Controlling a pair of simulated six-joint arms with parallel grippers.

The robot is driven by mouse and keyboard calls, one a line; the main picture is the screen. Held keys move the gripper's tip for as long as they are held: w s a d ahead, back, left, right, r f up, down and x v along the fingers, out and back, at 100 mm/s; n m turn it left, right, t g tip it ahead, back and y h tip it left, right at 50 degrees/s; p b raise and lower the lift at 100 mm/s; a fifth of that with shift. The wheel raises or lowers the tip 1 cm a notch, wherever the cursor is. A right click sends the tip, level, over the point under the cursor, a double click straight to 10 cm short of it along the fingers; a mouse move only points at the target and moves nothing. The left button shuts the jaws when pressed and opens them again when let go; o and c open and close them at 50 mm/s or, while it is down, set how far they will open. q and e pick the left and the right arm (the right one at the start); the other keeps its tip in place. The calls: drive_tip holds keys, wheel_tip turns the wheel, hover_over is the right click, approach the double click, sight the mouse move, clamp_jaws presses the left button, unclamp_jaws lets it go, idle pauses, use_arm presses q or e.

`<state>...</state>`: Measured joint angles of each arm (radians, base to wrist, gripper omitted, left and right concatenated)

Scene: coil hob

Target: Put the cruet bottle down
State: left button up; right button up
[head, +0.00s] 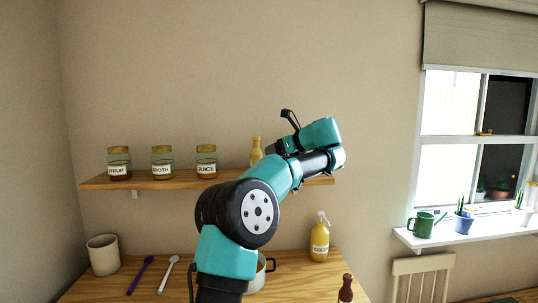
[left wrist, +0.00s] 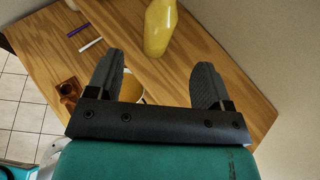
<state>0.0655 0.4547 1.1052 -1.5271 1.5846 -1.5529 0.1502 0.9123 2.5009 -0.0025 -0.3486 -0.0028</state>
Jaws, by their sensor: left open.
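The cruet bottle (head: 256,150), yellow, stands upright on the wooden shelf (head: 150,182), at the right of the jars; my arm hides its lower part in the head view. In the left wrist view the yellow bottle (left wrist: 159,28) rests on the shelf plank, its top cut off by the frame edge. My left gripper (head: 276,148) is at shelf height beside the bottle. Its two dark fingers (left wrist: 159,62) are apart with nothing between them, and the bottle is just beyond the fingertips. My right gripper is in neither view.
Three labelled jars (head: 162,163) stand left on the shelf.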

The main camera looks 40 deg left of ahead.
use_arm(q)
drive_tip(key=shift+d+r, duration=0.2)
drive_tip(key=shift+d, duration=0.3)
idle(0.3)
